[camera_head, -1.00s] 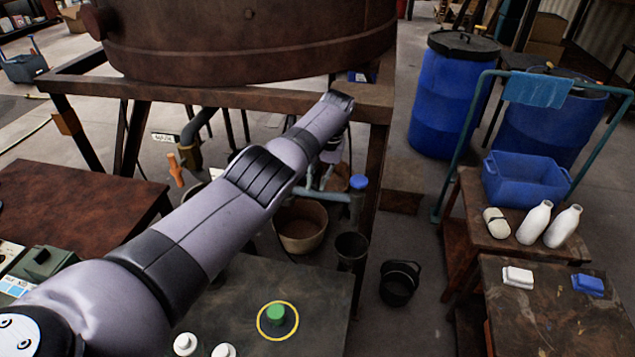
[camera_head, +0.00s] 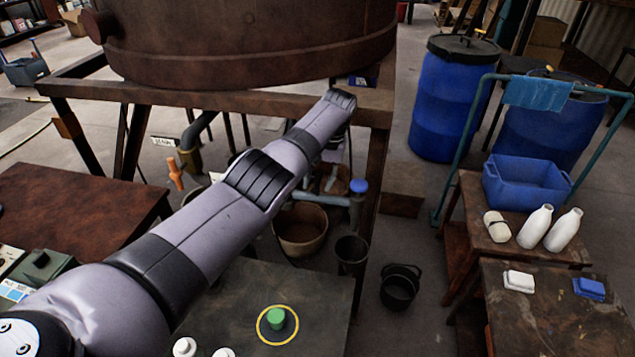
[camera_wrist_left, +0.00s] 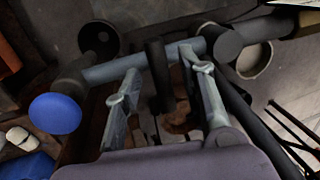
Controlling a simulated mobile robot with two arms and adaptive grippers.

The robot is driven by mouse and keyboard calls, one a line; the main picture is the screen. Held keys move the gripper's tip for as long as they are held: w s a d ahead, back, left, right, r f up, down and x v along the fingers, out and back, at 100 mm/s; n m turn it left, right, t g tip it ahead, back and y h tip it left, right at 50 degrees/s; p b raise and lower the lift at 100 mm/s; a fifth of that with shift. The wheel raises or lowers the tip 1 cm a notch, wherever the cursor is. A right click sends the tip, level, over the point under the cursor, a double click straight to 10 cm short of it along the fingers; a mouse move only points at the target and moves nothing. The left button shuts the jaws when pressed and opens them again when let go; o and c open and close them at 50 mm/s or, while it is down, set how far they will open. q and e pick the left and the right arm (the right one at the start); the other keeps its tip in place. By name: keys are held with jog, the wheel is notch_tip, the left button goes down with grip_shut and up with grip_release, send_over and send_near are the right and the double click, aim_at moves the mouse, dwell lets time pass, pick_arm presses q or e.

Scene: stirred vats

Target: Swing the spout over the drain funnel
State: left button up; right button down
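The grey-blue spout pipe (camera_wrist_left: 145,62) runs across the left wrist view from near a round blue knob (camera_wrist_left: 55,113) to a dark elbow (camera_wrist_left: 228,45). In the head view the pipe (camera_head: 328,198) and blue knob (camera_head: 358,186) show below the vat frame. A dark upright bar (camera_wrist_left: 157,75) crosses the pipe. My left gripper (camera_wrist_left: 160,63) is open, with its fingers on either side of this bar; contact cannot be told. A black funnel-like vessel (camera_head: 352,250) stands below the knob, and a tan bucket (camera_head: 300,228) to its left. My right gripper is not in view.
The rusty vat (camera_head: 250,40) and its frame (camera_head: 220,100) stand above the pipe. An orange-handled valve (camera_head: 175,172) is at the left. A black pail (camera_head: 400,286) stands on the floor. A dark table (camera_head: 240,300) with a green button (camera_head: 276,318) is in front.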

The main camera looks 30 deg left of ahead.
aim_at(326, 196)
pick_arm(q)
notch_tip(326, 196, up, 11)
jog(key=d, duration=0.2)
jog(key=shift+w+f, duration=0.2)
jog(key=shift+w, duration=0.05)
jog(key=shift+f, duration=0.1)
